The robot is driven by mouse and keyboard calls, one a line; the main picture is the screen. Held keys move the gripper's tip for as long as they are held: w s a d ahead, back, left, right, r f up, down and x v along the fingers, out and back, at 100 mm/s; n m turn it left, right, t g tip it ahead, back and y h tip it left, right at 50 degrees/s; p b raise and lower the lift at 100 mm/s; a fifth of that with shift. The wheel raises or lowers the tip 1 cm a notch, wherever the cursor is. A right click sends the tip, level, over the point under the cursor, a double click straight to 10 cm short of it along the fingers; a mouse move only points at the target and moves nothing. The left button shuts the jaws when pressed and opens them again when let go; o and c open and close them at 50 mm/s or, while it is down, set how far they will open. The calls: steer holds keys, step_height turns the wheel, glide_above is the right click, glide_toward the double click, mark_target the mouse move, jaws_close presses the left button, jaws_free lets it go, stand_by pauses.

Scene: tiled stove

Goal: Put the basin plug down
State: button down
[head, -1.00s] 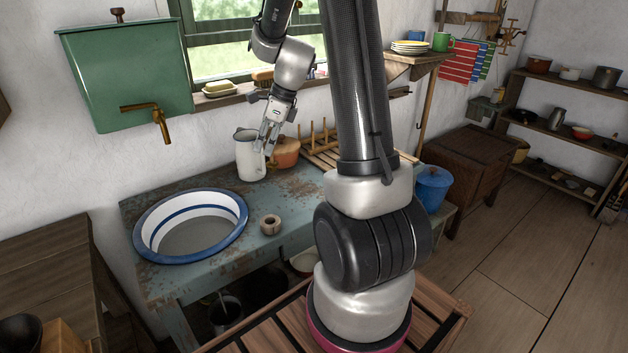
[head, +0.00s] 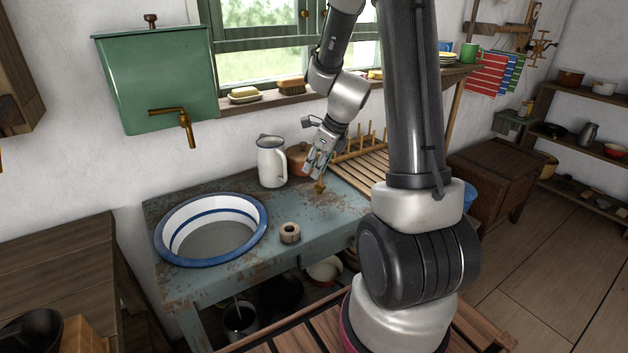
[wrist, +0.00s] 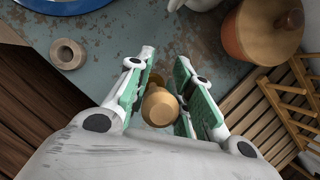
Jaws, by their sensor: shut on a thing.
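The basin plug (head: 319,188) is a small brass-coloured knobbed piece under my gripper's fingertips. My gripper (head: 315,172) points down over the worn blue washstand top (head: 322,236) and is shut on the plug. In the wrist view the plug (wrist: 159,106) sits between the two green-padded fingers of my gripper (wrist: 160,95). I cannot tell whether its lower end touches the top. The white enamel basin (head: 211,205) with blue bands is set in the washstand to the left. A small round ring with a central hole (head: 290,232) lies between basin and gripper.
A white enamel jug (head: 271,163) and a lidded terracotta pot (head: 298,157) stand close behind my gripper. A wooden dish rack (head: 365,165) is to its right. The washstand top around the ring is mostly clear. A green water tank with brass tap (head: 187,127) hangs above the basin.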

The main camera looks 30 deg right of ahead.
mark_target(316, 185)
steer(key=shift+f, duration=2.05)
steer(key=shift+f, duration=0.1)
steer(key=c, duration=1.3)
jaws_free()
steer(key=shift+o, duration=0.2)
